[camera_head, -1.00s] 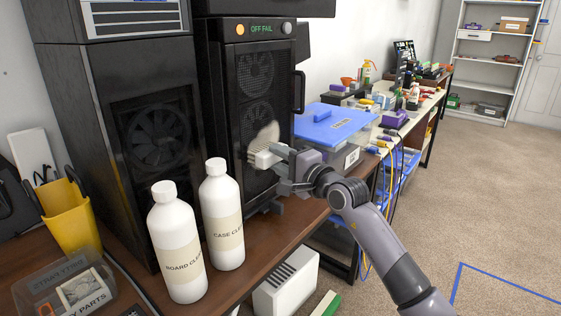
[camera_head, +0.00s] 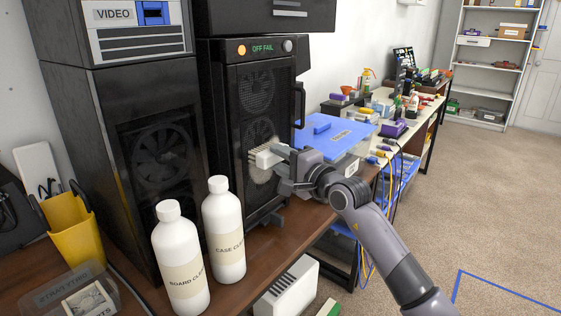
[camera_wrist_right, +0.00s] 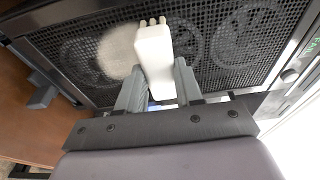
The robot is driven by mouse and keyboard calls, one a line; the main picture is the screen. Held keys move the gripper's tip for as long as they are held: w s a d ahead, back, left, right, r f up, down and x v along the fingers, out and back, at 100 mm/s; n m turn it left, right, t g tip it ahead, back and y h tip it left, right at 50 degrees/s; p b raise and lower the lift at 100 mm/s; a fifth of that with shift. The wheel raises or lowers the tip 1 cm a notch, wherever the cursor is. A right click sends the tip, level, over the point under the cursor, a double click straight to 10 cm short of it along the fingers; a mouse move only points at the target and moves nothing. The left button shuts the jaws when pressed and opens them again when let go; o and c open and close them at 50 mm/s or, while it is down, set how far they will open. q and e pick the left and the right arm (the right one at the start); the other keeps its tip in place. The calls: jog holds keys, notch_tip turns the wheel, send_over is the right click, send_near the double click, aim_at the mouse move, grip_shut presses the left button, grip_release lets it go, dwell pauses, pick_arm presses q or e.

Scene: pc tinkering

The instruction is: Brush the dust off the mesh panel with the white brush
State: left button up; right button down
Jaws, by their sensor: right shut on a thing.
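The black tower's mesh panel (camera_head: 256,95) faces me, with round fans behind the mesh; it also fills the top of the right wrist view (camera_wrist_right: 196,40). A pale grey dust patch (camera_wrist_right: 106,50) lies on the mesh over one fan. My right gripper (camera_head: 283,163) is shut on the white brush (camera_head: 264,156). In the right wrist view the brush (camera_wrist_right: 154,55) stands between the two fingers, beside and partly over the dust patch. Its bristles are at or very near the mesh; exact contact cannot be told. My left gripper is not in view.
Two white bottles, the board cleaner (camera_head: 181,262) and case cleaner (camera_head: 224,230), stand on the brown desk left of my right arm. A clear bin with a blue lid (camera_head: 338,135) is behind the gripper. A yellow cup (camera_head: 76,230) stands at left.

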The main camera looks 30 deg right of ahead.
jog(key=shift+r+p, duration=0.5)
jog(key=shift+r, duration=0.45)
jog(key=shift+f, duration=0.1)
jog(key=shift+w+f+b, duration=0.1)
jog(key=shift+f+b, duration=2)
jog(key=shift+f, duration=0.3)
jog(key=shift+f, duration=0.1)
notch_tip(320, 180, down, 5)
jog(key=b, duration=0.4)
jog(key=shift+r, duration=0.2)
